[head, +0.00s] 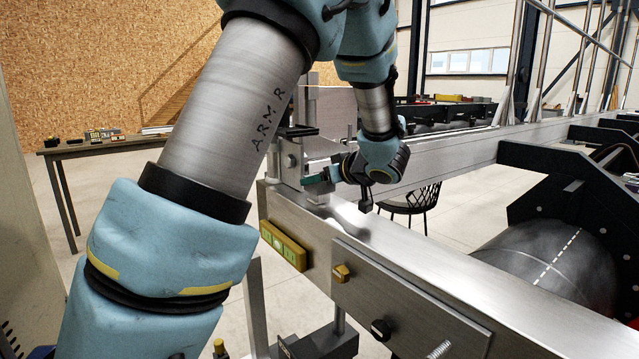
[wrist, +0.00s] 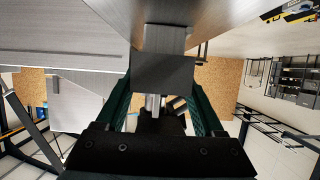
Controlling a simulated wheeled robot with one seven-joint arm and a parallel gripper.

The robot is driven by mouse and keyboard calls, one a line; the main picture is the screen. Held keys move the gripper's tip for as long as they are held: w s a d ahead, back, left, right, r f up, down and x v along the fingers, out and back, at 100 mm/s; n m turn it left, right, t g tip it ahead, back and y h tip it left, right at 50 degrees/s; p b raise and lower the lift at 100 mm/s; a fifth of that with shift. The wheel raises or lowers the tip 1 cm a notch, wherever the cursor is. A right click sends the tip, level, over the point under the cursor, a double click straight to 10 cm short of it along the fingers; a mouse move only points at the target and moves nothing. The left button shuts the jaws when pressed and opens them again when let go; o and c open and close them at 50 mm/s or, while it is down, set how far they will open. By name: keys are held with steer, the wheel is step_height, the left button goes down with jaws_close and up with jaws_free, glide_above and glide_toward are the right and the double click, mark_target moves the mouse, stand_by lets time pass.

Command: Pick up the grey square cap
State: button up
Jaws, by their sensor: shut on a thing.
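The grey square cap (wrist: 164,70) shows in the wrist view as a dark, flat square face between the green fingers of my gripper (wrist: 163,86). The fingers are shut on it, one on each side. A bright metal bar stands directly behind the cap; I cannot tell whether they touch. In the head view my gripper (head: 318,182) is just above the far left end of the long metal beam, beside an upright metal fitting.
The long metal beam (head: 440,270) runs from the gripper toward the lower right. A yellow level (head: 283,245) is on its side face. A large dark cylinder (head: 550,255) lies at right. A black chair (head: 412,205) stands behind the beam; a table (head: 95,148) stands at left.

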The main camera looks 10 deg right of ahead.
steer(key=c, duration=0.4)
steer(key=shift+c, duration=0.2)
